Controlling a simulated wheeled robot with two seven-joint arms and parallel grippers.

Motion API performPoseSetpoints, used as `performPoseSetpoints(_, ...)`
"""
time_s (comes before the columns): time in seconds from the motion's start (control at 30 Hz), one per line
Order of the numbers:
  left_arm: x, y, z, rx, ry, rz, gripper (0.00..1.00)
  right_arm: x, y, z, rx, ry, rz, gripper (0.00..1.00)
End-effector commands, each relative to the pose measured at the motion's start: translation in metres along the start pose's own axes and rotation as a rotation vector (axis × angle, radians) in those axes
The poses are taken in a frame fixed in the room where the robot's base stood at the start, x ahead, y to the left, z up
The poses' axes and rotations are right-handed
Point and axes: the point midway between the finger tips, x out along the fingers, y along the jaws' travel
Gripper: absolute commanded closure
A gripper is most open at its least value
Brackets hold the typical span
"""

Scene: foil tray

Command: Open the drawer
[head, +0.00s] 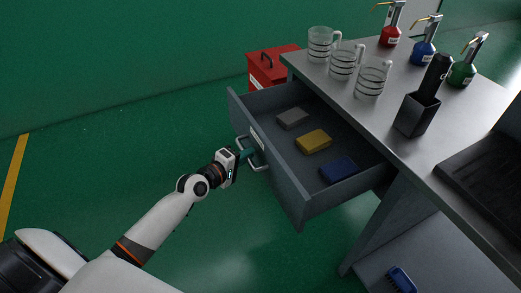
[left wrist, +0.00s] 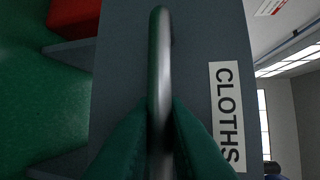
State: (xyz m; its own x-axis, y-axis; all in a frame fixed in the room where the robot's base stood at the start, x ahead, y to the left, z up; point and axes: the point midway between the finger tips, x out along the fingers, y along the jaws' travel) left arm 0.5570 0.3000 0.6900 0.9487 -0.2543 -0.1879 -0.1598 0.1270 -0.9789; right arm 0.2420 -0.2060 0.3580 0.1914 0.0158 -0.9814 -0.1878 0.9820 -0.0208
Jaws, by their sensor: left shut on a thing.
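The grey drawer (head: 278,168) under the workbench is pulled out and its inside shows. A grey, a yellow and a blue cloth lie in it. Its front carries a metal bar handle (head: 246,146) and a label reading CLOTHS, which shows in the left wrist view (left wrist: 227,115). My left gripper (head: 249,153) is at the drawer front, shut on the handle. In the left wrist view its green fingers sit on both sides of the handle (left wrist: 160,70). My right gripper is not in view.
On the bench top (head: 385,110) stand several glass jugs, a black holder (head: 417,114) and red, blue and green pump bottles. A red box (head: 270,68) stands behind the drawer. A blue brush (head: 402,279) lies low under the bench. The green floor left of the drawer is clear.

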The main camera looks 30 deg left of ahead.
Motion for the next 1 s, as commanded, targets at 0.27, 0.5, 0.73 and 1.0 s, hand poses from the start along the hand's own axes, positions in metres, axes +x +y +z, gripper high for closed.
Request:
performPoseSetpoints(0.27,-0.0139,0.0044,0.0053,0.0,0.001,0.003,1.0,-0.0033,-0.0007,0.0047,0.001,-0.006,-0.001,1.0)
performPoseSetpoints(0.5,-0.0144,0.0043,0.0056,-0.001,0.001,0.002,1.0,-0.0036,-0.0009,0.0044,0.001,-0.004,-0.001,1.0)
performPoseSetpoints(0.73,-0.0142,0.0042,0.0056,-0.001,0.0,0.002,0.68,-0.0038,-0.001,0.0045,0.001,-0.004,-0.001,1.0)
performPoseSetpoints(1.0,-0.0142,0.0036,0.0058,0.0,0.0,0.0,0.66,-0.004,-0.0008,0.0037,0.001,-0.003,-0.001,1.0)
